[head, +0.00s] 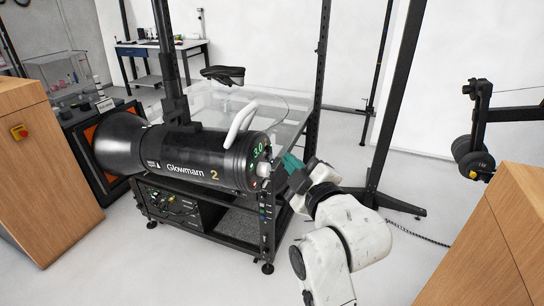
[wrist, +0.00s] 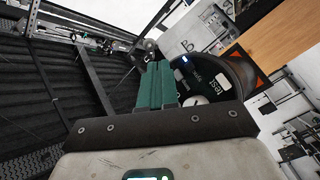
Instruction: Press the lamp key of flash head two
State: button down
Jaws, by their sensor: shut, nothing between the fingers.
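Flash head two (head: 190,156) is a black cylinder marked "Glowmarn 2", with a wide reflector at its left end and a white handle on top. Its round rear panel (head: 260,160) faces right, with a green readout and a pale knob. In the wrist view the rear panel (wrist: 222,82) carries a small blue-lit spot (wrist: 186,60) and a white knob (wrist: 195,100). I cannot tell which control is the lamp key. My gripper (head: 288,162), with teal fingers, is shut and empty just right of the panel. In the wrist view the fingers (wrist: 160,68) partly overlap the panel's edge; contact is unclear.
A black rack (head: 268,235) stands below the head, with a glass-topped table (head: 290,105) behind. Wooden cabinets stand at left (head: 45,170) and right (head: 490,250). The floor between rack and right cabinet is partly clear.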

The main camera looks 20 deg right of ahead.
jog(key=s+d, duration=0.1)
jog(key=s+d+p, duration=0.1)
jog(key=d, duration=0.1)
jog(key=s+d+p, duration=0.1)
jog(key=shift+s+d+r, duration=0.15)
jog(key=shift+d+r, duration=0.15)
dwell(1.1)
